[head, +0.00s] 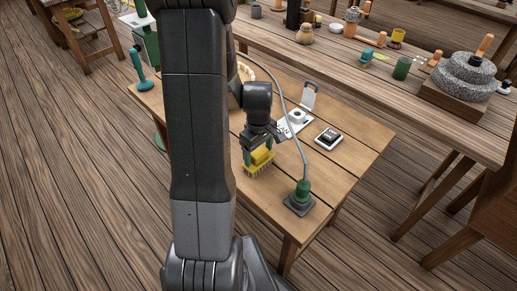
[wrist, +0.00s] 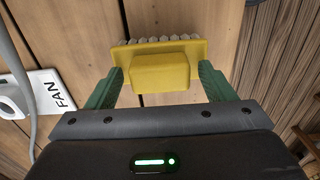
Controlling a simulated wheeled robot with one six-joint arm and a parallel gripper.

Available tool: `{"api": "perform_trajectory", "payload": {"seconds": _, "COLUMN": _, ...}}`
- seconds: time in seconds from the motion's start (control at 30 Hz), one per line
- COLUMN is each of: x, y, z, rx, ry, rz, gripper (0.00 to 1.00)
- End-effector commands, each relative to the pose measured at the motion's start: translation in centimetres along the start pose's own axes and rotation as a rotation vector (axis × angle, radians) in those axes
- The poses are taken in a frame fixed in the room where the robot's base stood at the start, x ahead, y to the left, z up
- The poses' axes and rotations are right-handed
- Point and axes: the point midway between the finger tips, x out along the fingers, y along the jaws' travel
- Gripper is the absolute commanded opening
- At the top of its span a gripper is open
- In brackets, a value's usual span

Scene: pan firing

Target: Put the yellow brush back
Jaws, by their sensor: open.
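The yellow brush (head: 259,161) has a block-shaped back and pale bristles, and it is at the near part of the small wooden table. In the wrist view the brush (wrist: 160,66) lies between the two green fingers of my gripper (wrist: 160,88), its bristles facing away from the wrist. My gripper (head: 258,147) is open around the brush's raised block, with gaps on both sides of the block. The fingertips come close to the brush's wider plate; I cannot tell whether they touch it. My arm hides part of the table in the head view.
A green-handled tool on a dark square base (head: 300,198) stands right of the brush, with a grey cable. A white FAN-labelled switch plate (head: 296,122) and a small dark-topped device (head: 328,138) lie behind. A long bench (head: 420,110) with pots and a grinding stone stands at the right.

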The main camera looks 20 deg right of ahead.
Motion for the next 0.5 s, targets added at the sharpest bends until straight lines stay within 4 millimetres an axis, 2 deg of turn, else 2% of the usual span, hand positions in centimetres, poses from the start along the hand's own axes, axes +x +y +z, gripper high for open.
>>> {"api": "perform_trajectory", "payload": {"seconds": 0.07, "x": 0.3, "y": 0.0, "z": 0.0, "rx": 0.0, "ry": -0.001, "rz": -0.001, "gripper": 0.76}}
{"api": "perform_trajectory", "payload": {"seconds": 0.17, "x": -0.5, "y": 0.1, "z": -0.1, "rx": 0.0, "ry": 0.002, "rz": 0.002, "gripper": 0.76}}
{"api": "perform_trajectory", "payload": {"seconds": 0.37, "x": -3.9, "y": -0.1, "z": -0.4, "rx": -0.001, "ry": 0.004, "rz": 0.005, "gripper": 0.76}}
{"api": "perform_trajectory", "payload": {"seconds": 0.5, "x": -7.3, "y": -0.2, "z": -0.6, "rx": 0.001, "ry": 0.005, "rz": 0.005, "gripper": 0.76}}
